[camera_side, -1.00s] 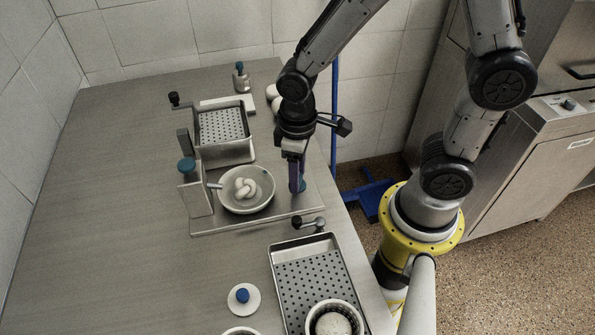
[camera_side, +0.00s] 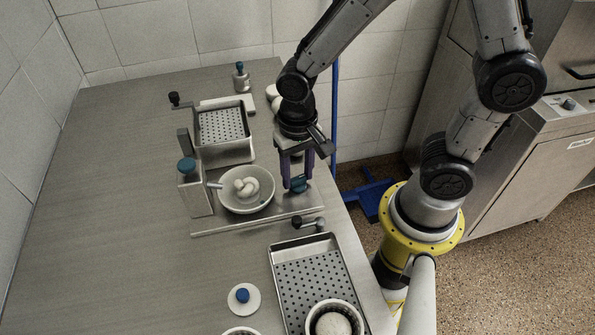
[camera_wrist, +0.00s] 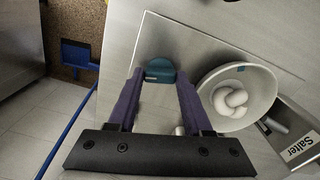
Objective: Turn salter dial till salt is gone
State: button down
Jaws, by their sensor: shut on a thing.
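The salter has a grey upright box (camera_side: 197,196) with a teal knob on top; its "Salter" label (camera_wrist: 301,145) shows in the wrist view. A white bowl (camera_side: 238,208) beside the box holds a white knotted piece (camera_side: 246,187). The blue-teal dial (camera_side: 298,185) stands at the right side of the salter's metal base plate, and it also shows in the wrist view (camera_wrist: 159,70). My gripper (camera_wrist: 160,78) points down with one purple finger on each side of the dial and is shut on it. The fingers partly hide the dial in the side view. I cannot make out any salt.
A perforated basket (camera_side: 222,125) with a crank stands behind the salter. A perforated tray (camera_side: 315,278) with a round basket lies in front. A white lid (camera_side: 244,298) with a blue knob is at the front. The table's left side is clear.

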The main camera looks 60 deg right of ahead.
aim_at(297, 177)
jog(key=shift+w+r+m, duration=0.1)
jog(key=shift+m, duration=0.3)
jog(key=shift+c, duration=1.6)
grip_release()
notch_tip(297, 177, up, 14)
